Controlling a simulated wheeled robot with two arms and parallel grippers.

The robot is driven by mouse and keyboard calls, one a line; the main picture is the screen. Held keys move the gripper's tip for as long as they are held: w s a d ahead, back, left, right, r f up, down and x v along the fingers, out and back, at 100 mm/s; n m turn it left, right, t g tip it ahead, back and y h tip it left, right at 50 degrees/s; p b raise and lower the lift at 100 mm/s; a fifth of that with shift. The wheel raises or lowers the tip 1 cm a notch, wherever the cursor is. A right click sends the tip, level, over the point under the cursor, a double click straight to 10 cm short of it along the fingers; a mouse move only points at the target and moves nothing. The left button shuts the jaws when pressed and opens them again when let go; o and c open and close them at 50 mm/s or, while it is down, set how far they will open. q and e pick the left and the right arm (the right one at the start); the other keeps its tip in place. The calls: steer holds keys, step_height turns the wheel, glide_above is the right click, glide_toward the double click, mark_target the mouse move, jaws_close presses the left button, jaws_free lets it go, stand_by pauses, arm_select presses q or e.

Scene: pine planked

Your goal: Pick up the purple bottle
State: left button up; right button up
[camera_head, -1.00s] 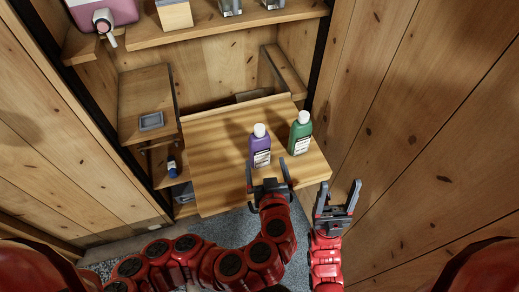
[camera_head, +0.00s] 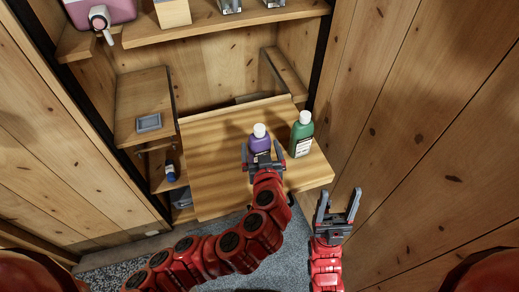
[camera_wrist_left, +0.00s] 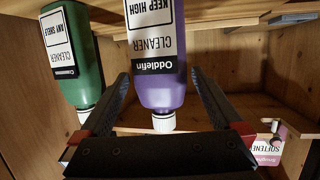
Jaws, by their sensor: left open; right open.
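The purple bottle (camera_head: 259,142) with a white cap stands upright on the wooden fold-out shelf (camera_head: 220,175). My left gripper (camera_head: 262,153) is open, with its fingers on either side of the purple bottle. In the left wrist view the purple bottle (camera_wrist_left: 157,62), with its "Oddlefin Cleaner" label, appears upside down between the two open fingers (camera_wrist_left: 163,95), with a gap visible on each side. My right gripper (camera_head: 338,207) is open and empty, to the right in front of the shelf.
A green bottle (camera_head: 301,135) with a white cap stands close to the right of the purple one; it also shows in the left wrist view (camera_wrist_left: 72,60). A small grey dish (camera_head: 148,122) and a blue bottle (camera_head: 171,172) are at the left. A plank wall is close on the right.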

arm_select(q)
steer(key=shift+x, duration=1.2)
jaws_close()
